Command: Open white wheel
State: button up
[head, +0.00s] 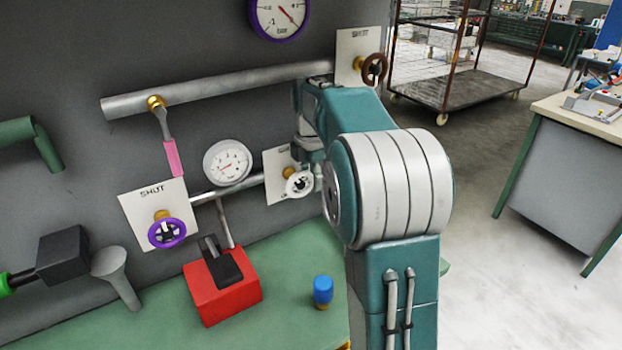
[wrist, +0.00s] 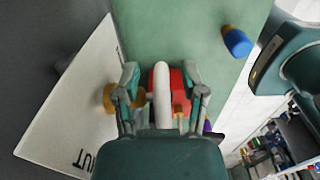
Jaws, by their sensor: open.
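The white wheel (head: 299,184) is a small handwheel on a brass stem, in front of a white plate (head: 275,170) on the grey panel. In the wrist view the white wheel (wrist: 162,95) shows edge-on as an upright white bar. My gripper (wrist: 161,76) is open, with one finger on each side of the wheel's rim. A gap shows on both sides, so the fingers do not appear closed on it. The brass stem (wrist: 109,98) lies to the left, partly behind the left finger. In the head view my arm hides most of the gripper.
A purple wheel (head: 167,233) sits to the left and a brown wheel (head: 374,69) above right. A red block (head: 222,291) and a blue-capped item (head: 323,291) stand on the green bench (head: 275,325). A grey pipe (head: 220,87) runs above.

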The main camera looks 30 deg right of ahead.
jog(key=shift+a+f, duration=0.1)
jog(key=shift+a, duration=0.1)
grip_shut()
jog(key=shift+h, duration=0.3)
jog(key=h, duration=0.2)
jog(key=shift+a+r+h, duration=0.2)
jog(key=shift+r+h, duration=0.2)
jog(key=shift+a+r+h, duration=0.1)
jog(key=shift+r+h, duration=0.1)
jog(key=shift+h, duration=0.8)
jog(key=shift+a+r+h, duration=0.1)
jog(key=shift+r+h, duration=0.1)
jog(key=shift+h, duration=0.8)
grip_release()
